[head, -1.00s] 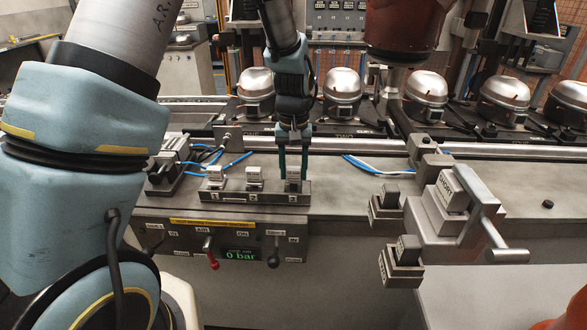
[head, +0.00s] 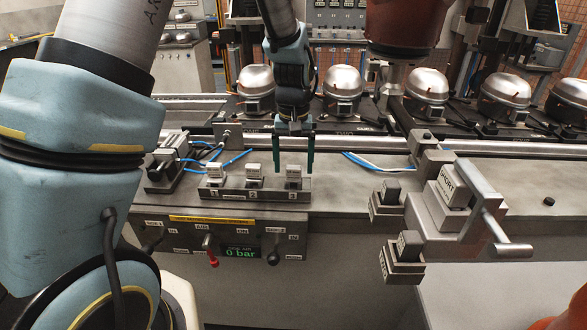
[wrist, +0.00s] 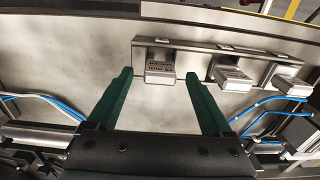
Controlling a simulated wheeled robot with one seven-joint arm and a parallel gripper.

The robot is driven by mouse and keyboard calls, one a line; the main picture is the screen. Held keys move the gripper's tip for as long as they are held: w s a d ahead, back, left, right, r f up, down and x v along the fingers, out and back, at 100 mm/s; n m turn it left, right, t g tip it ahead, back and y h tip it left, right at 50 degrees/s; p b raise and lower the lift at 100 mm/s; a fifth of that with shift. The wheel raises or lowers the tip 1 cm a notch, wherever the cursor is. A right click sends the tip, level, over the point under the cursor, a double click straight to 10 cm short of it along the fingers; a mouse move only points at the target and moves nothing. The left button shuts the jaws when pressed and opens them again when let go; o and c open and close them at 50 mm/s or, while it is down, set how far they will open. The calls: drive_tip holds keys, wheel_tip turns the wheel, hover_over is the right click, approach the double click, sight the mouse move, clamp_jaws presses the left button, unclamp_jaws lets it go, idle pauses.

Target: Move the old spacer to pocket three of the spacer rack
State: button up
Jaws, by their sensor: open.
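The spacer rack (head: 236,193) is a dark bar on the bench with pockets marked 1, 2 and 3. A pale block (head: 295,171), apparently the old spacer, sits upright in pocket three. It also shows in the wrist view (wrist: 160,67), its label too small to read. Similar blocks sit in pocket one (head: 216,171) and pocket two (head: 253,171). My gripper (head: 295,172) is open and empty, its two dark green fingers apart. In the wrist view my gripper (wrist: 159,73) points toward the pocket three block, which lies between and just beyond the fingertips, not gripped.
A valve panel (head: 222,240) reading 0 bar is on the bench front. Blue hoses (head: 368,162) lie right of the rack. A clamp fixture with a handle (head: 470,205) and two small stands with dark blocks (head: 391,194) (head: 407,246) are at right. Compressors (head: 342,87) line the back.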

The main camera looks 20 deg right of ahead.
wheel_tip(320, 180, up, 9)
drive_tip(key=b, duration=0.1)
drive_tip(key=shift+r, duration=0.1)
idle(0.5)
